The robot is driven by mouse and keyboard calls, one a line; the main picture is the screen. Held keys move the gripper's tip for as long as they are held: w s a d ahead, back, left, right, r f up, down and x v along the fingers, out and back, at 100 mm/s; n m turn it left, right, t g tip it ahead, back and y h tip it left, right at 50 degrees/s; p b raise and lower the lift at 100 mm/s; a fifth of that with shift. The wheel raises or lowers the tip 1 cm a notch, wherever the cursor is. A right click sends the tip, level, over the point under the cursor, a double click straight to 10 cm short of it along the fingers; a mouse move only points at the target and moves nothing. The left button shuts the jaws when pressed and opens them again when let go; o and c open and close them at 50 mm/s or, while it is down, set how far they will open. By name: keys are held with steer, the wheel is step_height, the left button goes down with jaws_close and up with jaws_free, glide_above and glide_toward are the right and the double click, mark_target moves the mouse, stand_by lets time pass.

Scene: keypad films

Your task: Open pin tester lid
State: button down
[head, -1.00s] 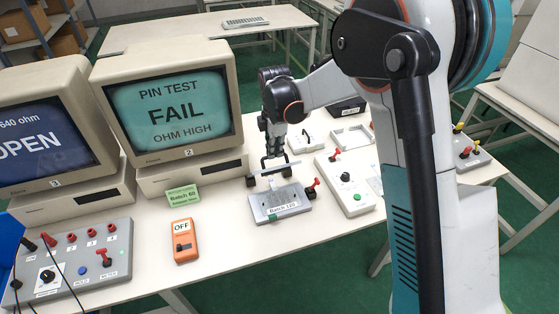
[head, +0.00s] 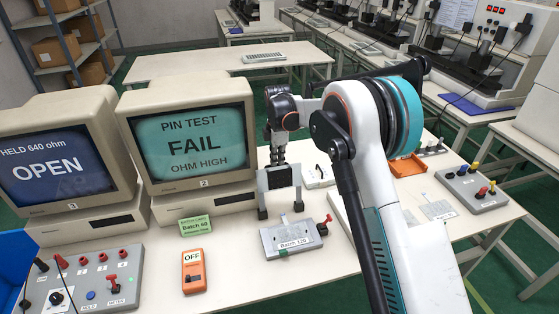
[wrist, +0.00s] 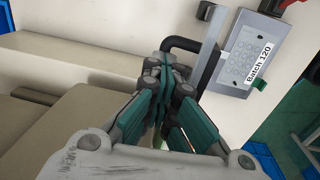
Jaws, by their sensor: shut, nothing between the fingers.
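The pin tester (head: 272,250), a grey base labelled Batch 120, stands on the white bench and also shows in the wrist view (wrist: 234,77). Its grey lid (head: 278,179) stands about upright at the back of the base, between two black blocks. In the wrist view the lid (wrist: 208,52) is nearly edge-on, with its black handle (wrist: 181,42) on the side away from the base. My gripper (head: 277,161) is shut and empty behind the lid's upper part. In the wrist view its fingertips (wrist: 167,62) are close by the handle; I cannot tell whether they touch it.
A red-knobbed lever (head: 323,227) is at the tester's right. The monitor (head: 192,140) reads PIN TEST FAIL, OHM HIGH. A green card (head: 196,226) and an orange OFF meter (head: 194,270) lie left of the tester. Bench space in front of the tester is clear.

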steer(key=shift+w+f, duration=0.1)
steer(key=shift+f, duration=0.75)
steer(key=c, duration=2.3)
jaws_free()
steer(key=o, duration=0.4)
steer(key=shift+w+a+f, duration=0.15)
steer(key=shift+w, duration=0.1)
steer(key=r, duration=0.9)
steer(key=s+r, duration=0.1)
steer(key=r, duration=0.3)
steer(key=shift+r, duration=0.2)
